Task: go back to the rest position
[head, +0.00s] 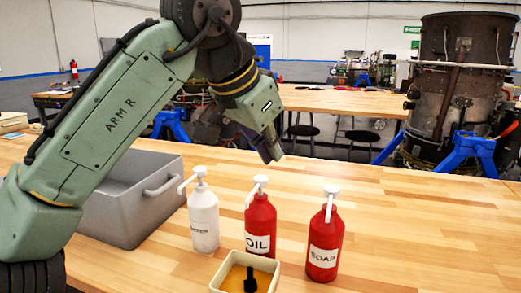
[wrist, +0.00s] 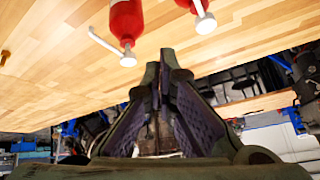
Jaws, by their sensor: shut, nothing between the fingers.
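My gripper (head: 270,149) is shut and empty. In the head view it hangs in the air above the table, behind and above the oil bottle. In the wrist view its two fingers (wrist: 167,60) meet at the tips. A white water bottle (head: 204,222), a red oil bottle (head: 260,225) and a red soap bottle (head: 325,245) stand upright on the wooden table (head: 420,235), each with a white pump top. Two red bottles also show at the top of the wrist view, the nearer one (wrist: 126,22) left of the fingers.
A grey bin (head: 125,205) with a handle stands left of the bottles, partly behind my arm. A small tray (head: 228,284) with amber contents and a black object sits in front. The table's right side is clear. A large turbine (head: 455,90) on blue stands is behind.

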